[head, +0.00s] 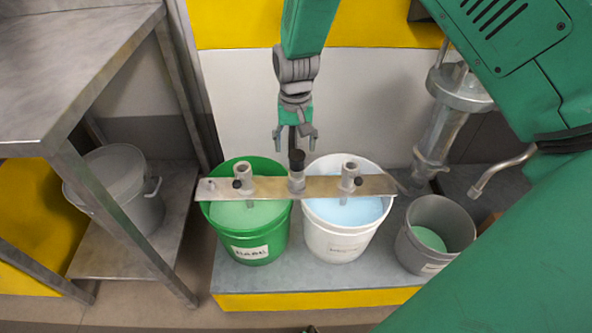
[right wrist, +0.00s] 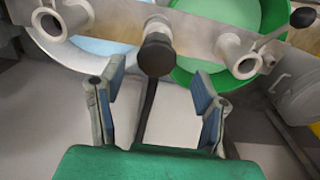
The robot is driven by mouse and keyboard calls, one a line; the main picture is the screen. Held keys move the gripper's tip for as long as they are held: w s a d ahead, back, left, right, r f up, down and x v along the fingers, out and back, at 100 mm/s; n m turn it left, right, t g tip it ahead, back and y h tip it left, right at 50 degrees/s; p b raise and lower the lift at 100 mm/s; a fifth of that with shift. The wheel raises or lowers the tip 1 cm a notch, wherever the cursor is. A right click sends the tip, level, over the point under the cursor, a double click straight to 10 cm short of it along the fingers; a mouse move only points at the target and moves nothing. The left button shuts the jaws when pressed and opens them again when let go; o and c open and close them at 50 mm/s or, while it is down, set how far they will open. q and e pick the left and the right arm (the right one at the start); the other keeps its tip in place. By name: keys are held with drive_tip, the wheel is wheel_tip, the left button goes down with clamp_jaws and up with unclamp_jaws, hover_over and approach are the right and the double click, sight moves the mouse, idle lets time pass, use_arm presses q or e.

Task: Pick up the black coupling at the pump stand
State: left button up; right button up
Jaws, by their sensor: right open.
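The black coupling (head: 297,158) stands upright on the middle fitting of a metal bar lying across two buckets. It also shows as a dark round end in the right wrist view (right wrist: 157,54). My right gripper (head: 296,138) hangs above and behind the bar in the head view, its two fingers spread to either side. In the right wrist view the open fingers (right wrist: 156,98) with blue-grey pads point toward the coupling. The coupling appears just beyond the fingertips and centred between them. Nothing is held. My left gripper is not in view.
The metal bar (head: 326,186) spans a green bucket (head: 252,243) and a white bucket (head: 335,242). A grey bucket (head: 408,247) stands at right, near a metal pump (head: 440,130). A steel table (head: 60,60) and pale bucket (head: 135,200) stand at left.

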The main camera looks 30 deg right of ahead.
sight(296, 156)
drive_tip(key=shift+f, duration=0.8)
drive_tip(key=shift+s+a+f+b, duration=0.1)
drive_tip(key=shift+s+f+b, duration=0.05)
drive_tip(key=shift+f+b, duration=0.35)
wheel_tip(296, 156, down, 4)
drive_tip(key=shift+r+b, duration=0.15)
drive_tip(key=shift+b, duration=0.5)
drive_tip(key=shift+f, duration=0.25)
drive_tip(key=shift+d, duration=0.3)
drive_tip(key=shift+s, duration=0.1)
drive_tip(key=c, duration=1.2)
drive_tip(key=shift+a+r, duration=0.1)
drive_tip(key=shift+a, duration=0.05)
clamp_jaws()
